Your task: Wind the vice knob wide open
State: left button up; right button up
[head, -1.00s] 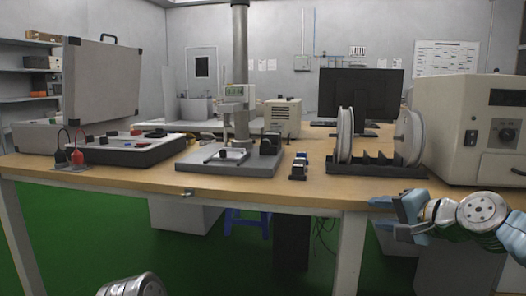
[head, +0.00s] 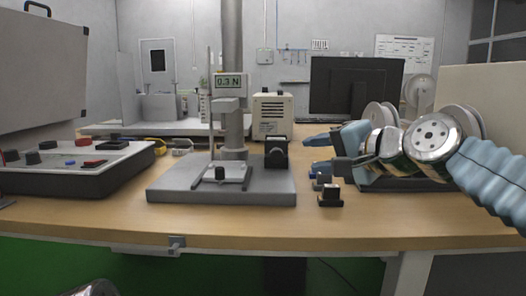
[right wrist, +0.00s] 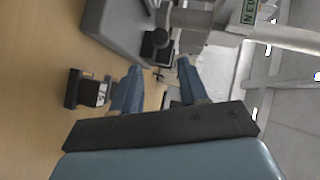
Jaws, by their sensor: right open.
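A test stand with a grey base plate (head: 170,190) stands on the bench in the head view. A black block with a round part (head: 277,152) sits at the column's right; a dark round part (right wrist: 155,44) shows beyond the fingers in the right wrist view. My right gripper (head: 310,154) is open and empty, right of the stand, fingers pointing left. It also shows in the right wrist view (right wrist: 159,66).
Small black blocks (head: 330,195) lie on the bench (head: 260,225) just below my right gripper. A spool rack stands behind my right wrist. A control box (head: 60,180) with an upright lid is at left. The bench front is clear.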

aim_at(280, 155)
jog(key=p+x, duration=0.6)
jog(key=x, duration=0.7)
jog(key=shift+w+a+p, duration=0.2)
jog(key=shift+p, duration=0.1)
jog(key=c, duration=0.7)
